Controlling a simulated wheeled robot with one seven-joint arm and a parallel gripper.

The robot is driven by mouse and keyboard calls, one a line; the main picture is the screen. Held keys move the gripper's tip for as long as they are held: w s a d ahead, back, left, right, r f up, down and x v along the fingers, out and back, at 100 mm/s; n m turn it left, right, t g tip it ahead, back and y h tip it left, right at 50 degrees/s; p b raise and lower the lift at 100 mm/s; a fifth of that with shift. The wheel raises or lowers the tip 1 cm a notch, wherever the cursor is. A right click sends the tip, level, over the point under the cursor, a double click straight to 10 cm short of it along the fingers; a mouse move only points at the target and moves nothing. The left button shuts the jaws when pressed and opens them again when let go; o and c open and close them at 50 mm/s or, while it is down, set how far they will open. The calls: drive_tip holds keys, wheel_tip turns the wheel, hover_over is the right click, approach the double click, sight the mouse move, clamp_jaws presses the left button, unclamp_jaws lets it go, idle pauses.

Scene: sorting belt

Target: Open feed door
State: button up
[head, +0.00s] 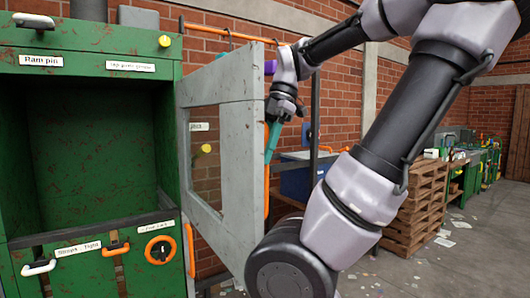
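The feed door (233,193) is a worn grey frame with a window. It stands swung open at the right side of the green cabinet (90,69), whose dark green interior is exposed. An orange handle (266,190) shows at the door's right edge, partly hidden behind it. My gripper (270,155) points down beside that edge, near the handle, with its teal fingers seen side-on. I cannot tell whether the fingers touch the handle or whether they are open or shut.
The cabinet front carries white handles (38,267), an orange round knob (160,250) and a yellow knob (165,41). An orange rail (220,33) runs above the door. A blue bin (297,182) and wooden pallets (418,205) stand behind. The floor at right is open, with scattered scraps.

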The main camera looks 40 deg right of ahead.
drive_tip(key=o, duration=0.4)
drive_tip(key=shift+r, duration=0.1)
drive_tip(key=v, duration=1)
drive_tip(key=shift+d+r, duration=0.2)
drive_tip(key=shift+r, duration=0.05)
